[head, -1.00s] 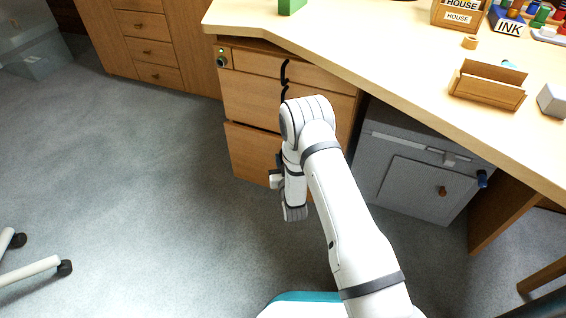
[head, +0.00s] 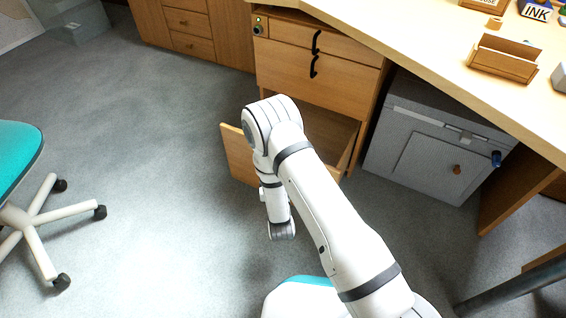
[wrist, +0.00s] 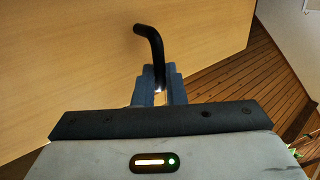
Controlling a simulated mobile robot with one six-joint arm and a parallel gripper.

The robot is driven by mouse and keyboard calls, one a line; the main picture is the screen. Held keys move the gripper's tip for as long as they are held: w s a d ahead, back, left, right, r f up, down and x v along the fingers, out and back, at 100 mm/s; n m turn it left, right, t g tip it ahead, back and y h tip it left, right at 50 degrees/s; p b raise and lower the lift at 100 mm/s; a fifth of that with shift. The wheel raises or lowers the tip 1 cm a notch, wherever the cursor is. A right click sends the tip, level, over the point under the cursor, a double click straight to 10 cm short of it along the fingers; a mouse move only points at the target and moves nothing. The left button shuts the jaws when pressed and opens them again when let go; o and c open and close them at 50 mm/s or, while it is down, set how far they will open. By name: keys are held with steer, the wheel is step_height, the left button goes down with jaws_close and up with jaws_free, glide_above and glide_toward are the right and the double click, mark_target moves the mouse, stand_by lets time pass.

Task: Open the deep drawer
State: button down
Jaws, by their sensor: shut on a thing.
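The deep drawer (head: 237,156) is the lowest one of the wooden desk pedestal and stands pulled out, its open inside showing behind my arm in the head view. In the wrist view its wooden front (wrist: 80,60) fills much of the picture, with a black bar handle (wrist: 150,40). My gripper (wrist: 158,88) is shut on the lower part of that handle. In the head view my arm hides the handle and the gripper's fingers.
Two upper drawers (head: 285,68) with black handles are shut. A grey cabinet (head: 432,140) stands under the desk at the right. A teal office chair (head: 14,165) is at the left. Open grey carpet (head: 140,120) lies in front of the pedestal.

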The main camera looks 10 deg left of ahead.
steer(key=shift+s+a, duration=0.2)
steer(key=shift+s, duration=0.45)
steer(key=shift+s+a, duration=0.2)
steer(key=shift+s, duration=0.4)
steer(key=c, duration=1.5)
jaws_free()
steer(key=p+v, duration=0.2)
steer(key=v, duration=0.5)
steer(key=shift+s+d+p, duration=0.1)
steer(key=shift+s+p, duration=0.25)
steer(key=shift+p, duration=0.05)
